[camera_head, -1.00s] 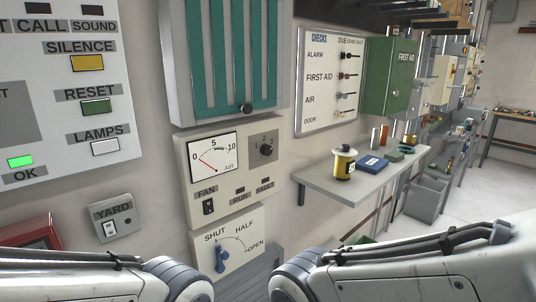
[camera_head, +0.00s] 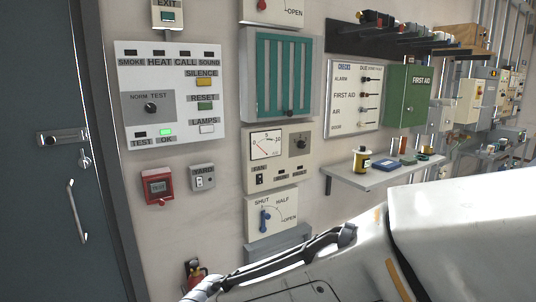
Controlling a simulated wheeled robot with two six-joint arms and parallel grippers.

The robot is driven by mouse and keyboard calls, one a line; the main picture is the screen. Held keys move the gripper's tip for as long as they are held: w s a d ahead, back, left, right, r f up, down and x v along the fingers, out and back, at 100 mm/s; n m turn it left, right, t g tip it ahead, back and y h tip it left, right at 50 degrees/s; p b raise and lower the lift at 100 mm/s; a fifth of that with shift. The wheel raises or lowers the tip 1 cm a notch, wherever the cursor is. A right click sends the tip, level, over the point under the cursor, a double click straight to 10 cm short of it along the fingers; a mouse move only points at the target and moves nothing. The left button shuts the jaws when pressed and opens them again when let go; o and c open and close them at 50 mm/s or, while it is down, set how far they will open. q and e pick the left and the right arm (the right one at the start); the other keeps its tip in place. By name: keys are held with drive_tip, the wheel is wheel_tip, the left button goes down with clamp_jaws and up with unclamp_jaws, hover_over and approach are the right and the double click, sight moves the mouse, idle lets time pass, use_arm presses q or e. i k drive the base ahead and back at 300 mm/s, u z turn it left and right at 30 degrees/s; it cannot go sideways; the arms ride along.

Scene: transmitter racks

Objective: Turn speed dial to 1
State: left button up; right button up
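The fan panel (camera_head: 277,158) is a cream box on the wall, with an air gauge (camera_head: 266,145) at its upper left. A small dark dial (camera_head: 300,143) sits on a grey plate to the right of the gauge. Its numbers are too small to read in this view. A fan switch (camera_head: 260,180) is at the panel's lower left. A white arm of mine crosses the lower right, below and in front of the panels. Neither gripper shows, and nothing of mine touches the dial.
A shut/half/open lever panel (camera_head: 271,215) is below the fan panel, and a teal louvred vent (camera_head: 283,75) above. An alarm panel (camera_head: 170,95) and dark door (camera_head: 62,200) are left. A shelf (camera_head: 385,178) with small items juts out right.

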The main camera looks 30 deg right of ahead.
sight(302, 144)
drive_tip(key=z, duration=0.95)
drive_tip(key=i, duration=1.05)
drive_tip(key=z, duration=0.35)
